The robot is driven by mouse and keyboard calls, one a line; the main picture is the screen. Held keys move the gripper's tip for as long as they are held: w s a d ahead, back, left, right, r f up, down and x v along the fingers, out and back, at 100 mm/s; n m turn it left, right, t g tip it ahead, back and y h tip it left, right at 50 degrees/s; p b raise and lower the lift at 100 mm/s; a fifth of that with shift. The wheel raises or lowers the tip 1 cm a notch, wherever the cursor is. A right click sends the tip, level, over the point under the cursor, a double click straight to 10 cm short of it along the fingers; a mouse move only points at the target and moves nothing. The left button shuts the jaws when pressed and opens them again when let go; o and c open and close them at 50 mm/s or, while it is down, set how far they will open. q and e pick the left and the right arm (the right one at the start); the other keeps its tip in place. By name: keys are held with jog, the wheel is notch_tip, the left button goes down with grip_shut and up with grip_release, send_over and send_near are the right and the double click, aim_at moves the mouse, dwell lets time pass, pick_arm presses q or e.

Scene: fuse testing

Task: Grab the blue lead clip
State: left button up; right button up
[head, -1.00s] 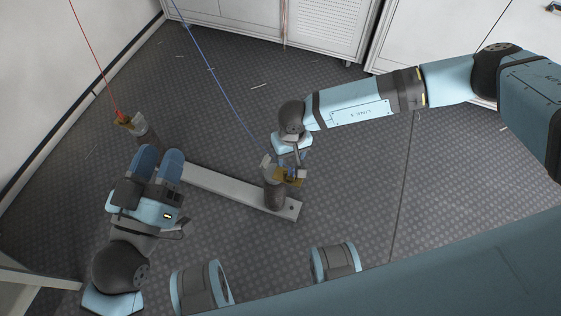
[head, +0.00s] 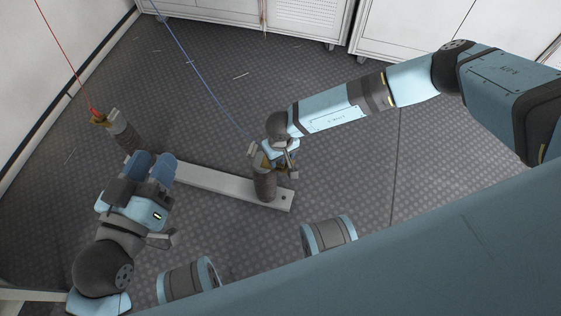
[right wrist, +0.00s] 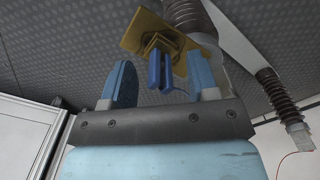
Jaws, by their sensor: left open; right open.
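The blue lead clip (right wrist: 160,70) shows in the right wrist view, its blue handles pointing toward my right gripper and its front at a brass plate (right wrist: 140,32) on a ribbed brown post (right wrist: 188,16). My right gripper (right wrist: 163,80) is open, with one finger on each side of the clip and visible gaps between. In the head view my right gripper (head: 278,156) is at the top of the right-hand post (head: 265,187) and mostly hides the clip. My left gripper (head: 150,166) is open and empty, in front of the left-hand post (head: 124,134).
The blue lead (head: 192,64) runs down toward the right-hand post. A red lead (head: 63,55) ends in a clip (head: 98,117) at the left-hand post. A pale bar (head: 220,185) joins the posts. White cabinets (head: 410,25) stand behind; open floor (head: 340,165) lies to the right.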

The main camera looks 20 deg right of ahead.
jog(key=shift+f, duration=0.7)
jog(key=c, duration=1)
jog(key=shift+r, duration=0.1)
grip_shut()
jog(key=shift+r, duration=0.1)
